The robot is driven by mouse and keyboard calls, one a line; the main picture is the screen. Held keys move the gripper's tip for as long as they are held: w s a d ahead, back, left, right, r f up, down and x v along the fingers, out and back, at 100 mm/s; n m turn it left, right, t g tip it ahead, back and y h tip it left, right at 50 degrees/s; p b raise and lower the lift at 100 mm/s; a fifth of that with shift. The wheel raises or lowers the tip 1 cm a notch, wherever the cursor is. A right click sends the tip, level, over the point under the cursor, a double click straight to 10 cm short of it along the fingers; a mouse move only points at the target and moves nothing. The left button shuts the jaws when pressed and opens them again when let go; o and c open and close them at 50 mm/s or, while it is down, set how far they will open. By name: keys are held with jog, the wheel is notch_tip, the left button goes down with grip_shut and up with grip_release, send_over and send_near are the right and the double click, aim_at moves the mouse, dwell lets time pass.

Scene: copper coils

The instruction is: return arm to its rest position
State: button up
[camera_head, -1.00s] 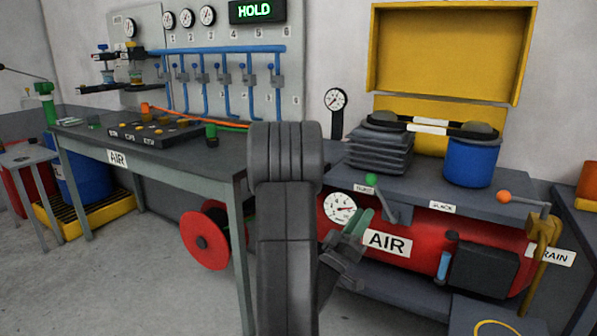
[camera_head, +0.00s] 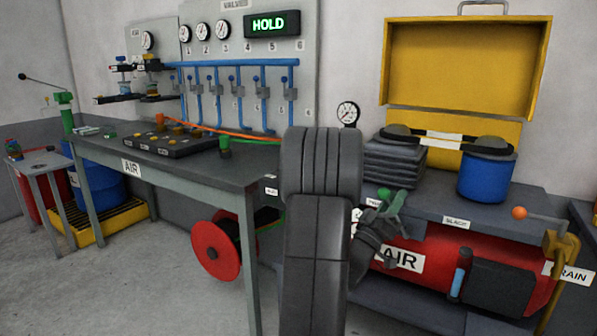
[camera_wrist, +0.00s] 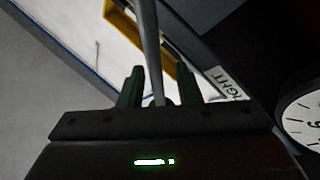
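My gripper (camera_head: 390,203) is in front of the right bench, its green fingers overlapping the green-knobbed lever in the head view. In the wrist view, the two green fingers (camera_wrist: 160,68) stand apart. A grey rod (camera_wrist: 148,35) shows between them, with gaps on both sides. I cannot tell whether it is the lever's shaft or something farther off. My dark arm rises in the middle of the head view and hides part of the bench and the red air tank (camera_head: 425,262).
A dial (camera_wrist: 303,113) is close at the wrist view's right edge. The left table (camera_head: 190,172) carries a black control box (camera_head: 160,140). A red reel (camera_head: 215,253) hangs below it. A blue pot (camera_head: 487,178) and dark stacked slabs (camera_head: 395,165) stand on the right bench.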

jog(key=v, duration=1.3)
jog(key=w+d+r+m+g+h+p, duration=0.1)
jog(key=w+d+r+m+g+p, duration=0.1)
jog(key=w+d+r, duration=0.4)
jog(key=shift+w+d+r+m+g+h, duration=0.2)
jog(key=shift+d+r+m+g+h, duration=0.15)
jog(key=shift+d+r+m, duration=0.7)
jog(key=shift+d+r+n, duration=0.15)
jog(key=shift+d+n, duration=0.1)
jog(key=shift+d, duration=0.1)
